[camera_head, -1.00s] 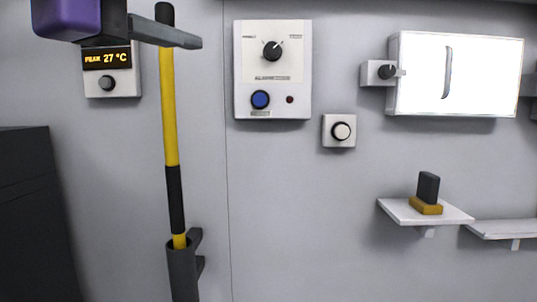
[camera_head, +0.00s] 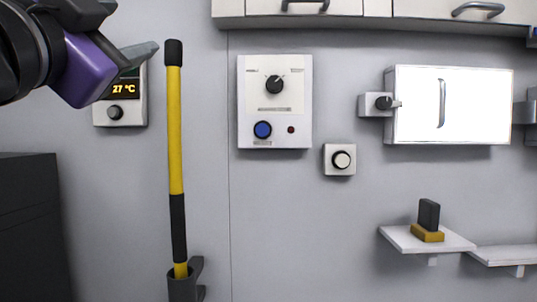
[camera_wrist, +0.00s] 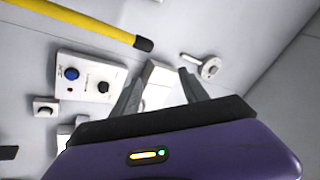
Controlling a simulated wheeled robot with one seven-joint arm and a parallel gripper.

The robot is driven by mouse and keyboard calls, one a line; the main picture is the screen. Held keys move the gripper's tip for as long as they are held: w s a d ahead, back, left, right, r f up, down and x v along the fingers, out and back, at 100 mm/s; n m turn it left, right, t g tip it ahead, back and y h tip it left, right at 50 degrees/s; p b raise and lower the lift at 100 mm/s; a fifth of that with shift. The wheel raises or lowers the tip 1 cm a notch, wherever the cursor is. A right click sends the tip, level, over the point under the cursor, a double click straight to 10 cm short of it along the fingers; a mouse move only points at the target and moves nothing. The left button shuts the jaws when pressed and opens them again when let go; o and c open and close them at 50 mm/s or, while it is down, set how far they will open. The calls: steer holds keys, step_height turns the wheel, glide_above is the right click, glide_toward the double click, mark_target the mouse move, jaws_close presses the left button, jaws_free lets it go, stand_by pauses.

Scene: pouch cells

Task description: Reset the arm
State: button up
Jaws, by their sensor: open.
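My gripper (camera_head: 142,52) is at the upper left of the head view, with its purple body and dark wrist beside it. One grey finger points right, in front of the temperature display panel (camera_head: 128,112) and near the top of the yellow-and-black pole (camera_head: 175,130). In the wrist view the two grey fingers of my gripper (camera_wrist: 162,76) stand apart. I see nothing held between them; the wall lies beyond. The pole (camera_wrist: 85,18) crosses the upper left of the wrist view.
A control panel (camera_head: 297,102) with knob and blue button, a small button box (camera_head: 340,170) and a bright white box (camera_head: 480,105) are on the wall. Shelves (camera_head: 400,237) are lower right. Cabinets (camera_head: 345,8) run along the top. A dark block (camera_head: 30,230) stands left.

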step_height(320, 180, down, 11)
steer(key=w+a+n+y, duration=0.2)
steer(key=a+n+y, duration=0.1)
steer(key=n+y, duration=0.3)
steer(key=s+d+f+n+g+y, duration=0.15)
steer(key=d+f+n, duration=0.25)
steer(key=f, duration=0.6)
steer(key=d+f+n+y, duration=0.2)
steer(key=d+f+n, duration=0.1)
steer(key=f, duration=0.6)
steer(key=s+d+f+n+g+y, duration=0.15)
steer(key=d+f+n, duration=0.25)
steer(key=f, duration=0.6)
steer(key=s+d+f+m+h, duration=0.1)
steer(key=s+d+f+h, duration=0.2)
steer(key=s+d+f, duration=1.15)
steer(key=s+d+f+m+g+h, duration=0.2)
steer(key=s+d+f+h, duration=0.1)
steer(key=s+d+f, duration=0.2)
steer(key=s+d+f+m+g+h, duration=0.3)
steer(key=s+d+f+h, duration=0.1)
steer(key=s+d, duration=0.6)
steer(key=s+f, duration=0.1)
steer(key=s, duration=0.2)
steer(key=shift+f, duration=0.15)
